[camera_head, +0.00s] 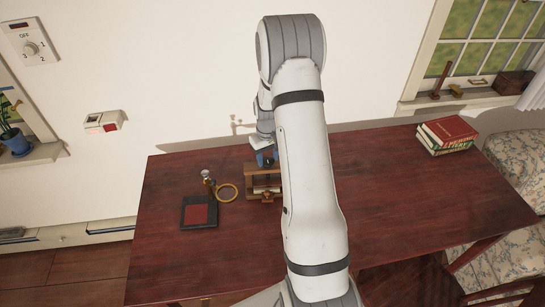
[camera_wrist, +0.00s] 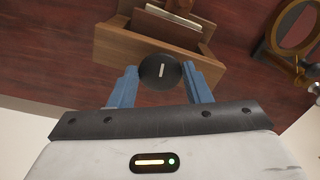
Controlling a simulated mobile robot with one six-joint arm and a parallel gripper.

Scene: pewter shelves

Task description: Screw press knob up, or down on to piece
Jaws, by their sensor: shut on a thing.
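The press (camera_head: 262,181) is a wooden frame standing on the dark red table, partly hidden behind my arm in the head view. In the wrist view its wooden top (camera_wrist: 128,50) shows with the round black knob (camera_wrist: 158,72), which has a pale line mark pointing nearly straight up and down. My gripper (camera_wrist: 160,82) has its blue fingers on either side of the knob and is shut on it. In the head view my gripper (camera_head: 266,158) is above the press.
On the table, a brass ring stand (camera_head: 227,193) and a black tray with a red pad (camera_head: 200,213) lie left of the press. Books (camera_head: 446,134) are stacked at the right back. The table's right half is mostly clear. A wall is close behind.

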